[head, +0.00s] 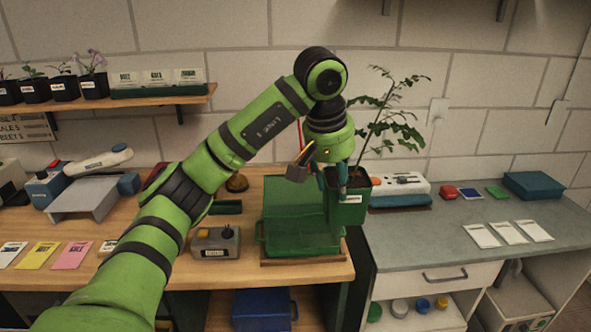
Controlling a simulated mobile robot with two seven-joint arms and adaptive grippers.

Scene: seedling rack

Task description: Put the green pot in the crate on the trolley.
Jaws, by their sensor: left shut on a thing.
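The green pot (349,212) holds soil and a tall leafy plant (392,118) and has a white label on its side. My left gripper (342,186) points down and is shut on the pot, at its rim. The pot is upright. It shows at the right end of the green crate (275,236) and overlaps it in the picture; I cannot tell whether it touches the crate. The crate is open-topped and sits near the front edge of the wooden top (230,270). My right gripper is not in view.
A grey box with knobs (215,242) stands left of the crate. A grey bench (430,235) on the right carries a white-and-orange device (400,184) and white cards (507,233). A blue bin (262,309) is below. A shelf (150,96) holds small dark pots.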

